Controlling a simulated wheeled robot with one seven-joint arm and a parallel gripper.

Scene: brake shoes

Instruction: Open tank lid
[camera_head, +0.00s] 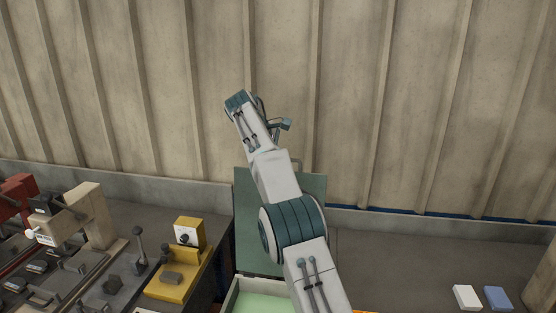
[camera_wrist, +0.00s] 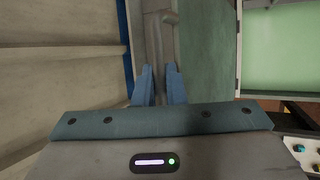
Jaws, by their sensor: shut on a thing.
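The tank lid (camera_head: 247,215) is a dark green panel standing raised, nearly upright, at the back of the tank (camera_head: 236,297), partly hidden behind my arm. The open tank shows pale green contents. In the wrist view the lid (camera_wrist: 207,60) is right of my fingers, with the tank's pale green inside (camera_wrist: 282,55) farther right. My gripper (camera_wrist: 160,88) has its two blue fingers closed around the lid's grey handle (camera_wrist: 168,19); the exact contact is partly hidden. In the head view the fingers are hard to make out.
A yellow fixture (camera_head: 188,233) and grey machine parts with levers stand left of the tank. A white block (camera_head: 467,297) and a blue block (camera_head: 497,297) lie at the right. A ribbed wall (camera_head: 420,100) rises close behind the lid. The right bench is mostly clear.

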